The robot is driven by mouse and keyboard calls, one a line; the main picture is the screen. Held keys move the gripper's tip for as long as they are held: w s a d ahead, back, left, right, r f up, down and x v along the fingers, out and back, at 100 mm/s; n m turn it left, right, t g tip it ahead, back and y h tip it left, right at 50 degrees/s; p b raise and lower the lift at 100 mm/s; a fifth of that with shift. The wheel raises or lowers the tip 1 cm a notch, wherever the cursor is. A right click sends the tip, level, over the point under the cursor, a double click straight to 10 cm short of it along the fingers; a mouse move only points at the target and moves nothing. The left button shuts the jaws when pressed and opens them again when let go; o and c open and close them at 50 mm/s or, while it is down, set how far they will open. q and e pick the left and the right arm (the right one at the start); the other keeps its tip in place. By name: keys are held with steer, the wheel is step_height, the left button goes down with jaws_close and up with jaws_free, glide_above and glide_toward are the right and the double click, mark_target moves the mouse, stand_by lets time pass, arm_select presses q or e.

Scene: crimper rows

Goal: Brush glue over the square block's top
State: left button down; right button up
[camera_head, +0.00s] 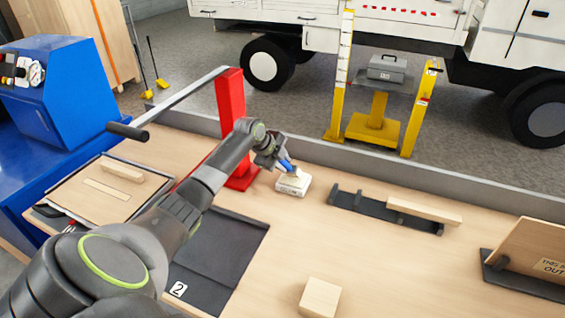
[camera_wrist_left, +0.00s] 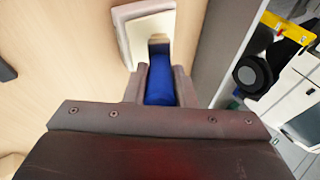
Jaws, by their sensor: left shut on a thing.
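My left gripper (camera_head: 280,162) is shut on a brush with a blue handle (camera_head: 287,167). The blue handle also shows between the fingers in the left wrist view (camera_wrist_left: 160,82). The brush's lower end points down at a small white glue container (camera_head: 292,187) on the table. That container also shows in the left wrist view (camera_wrist_left: 124,36). I cannot tell whether the bristles touch what is inside it. The square wooden block (camera_head: 319,299) lies on the table at the front, well apart from the brush. My right gripper is not in view.
A red post (camera_head: 231,105) with a long lever stands just left of the gripper. A dark rack (camera_head: 372,210) with a wooden strip (camera_head: 424,210) lies to the right. A black mat (camera_head: 215,270) lies at front left. Between container and block the table (camera_head: 280,245) is clear.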

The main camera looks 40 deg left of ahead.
arm_select(q)
steer(key=shift+f, duration=0.1)
steer(key=shift+r+p, duration=2.9)
steer(key=shift+r, duration=0.75)
steer(key=shift+f, duration=0.1)
